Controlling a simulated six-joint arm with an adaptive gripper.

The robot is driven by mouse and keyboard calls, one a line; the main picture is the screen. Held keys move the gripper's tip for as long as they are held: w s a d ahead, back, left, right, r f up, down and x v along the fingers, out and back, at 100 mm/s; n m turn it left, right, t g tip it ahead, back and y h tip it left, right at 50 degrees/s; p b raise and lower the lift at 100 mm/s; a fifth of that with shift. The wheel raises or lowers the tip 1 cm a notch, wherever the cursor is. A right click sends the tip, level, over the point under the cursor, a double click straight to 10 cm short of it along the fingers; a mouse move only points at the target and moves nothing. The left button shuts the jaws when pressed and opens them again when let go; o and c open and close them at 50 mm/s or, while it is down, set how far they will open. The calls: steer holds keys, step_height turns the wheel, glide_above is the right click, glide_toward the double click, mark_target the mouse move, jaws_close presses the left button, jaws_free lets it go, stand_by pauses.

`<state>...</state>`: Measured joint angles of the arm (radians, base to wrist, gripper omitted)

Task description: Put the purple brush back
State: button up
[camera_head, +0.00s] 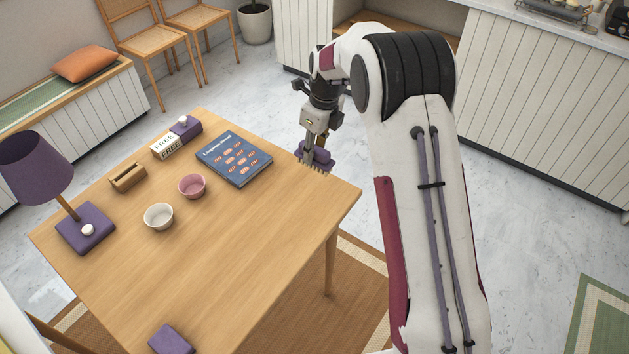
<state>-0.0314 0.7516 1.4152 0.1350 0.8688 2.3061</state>
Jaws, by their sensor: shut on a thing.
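The purple brush (318,157) is at the far right edge of the wooden table (232,258), just right of the blue book. Its bristles point down. My gripper (314,146) points down from above and is shut on the brush. I cannot tell whether the bristles touch the table or are a little above it. A plain purple block-like thing (171,339) lies at the table's near edge, partly cut off by the frame.
The table's middle and front are clear.

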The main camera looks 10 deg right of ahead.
mark_target(320, 149)
steer(key=shift+f, duration=2.8)
steer(key=shift+f, duration=1.9)
steer(key=shift+f, duration=0.1)
steer(key=o, duration=1.2)
steer(key=shift+c, duration=0.2)
steer(key=r, duration=0.7)
steer(key=s+d+r, duration=0.1)
steer(key=r, duration=0.3)
steer(key=shift+s+d+r, duration=0.1)
steer(key=shift+r, duration=0.45)
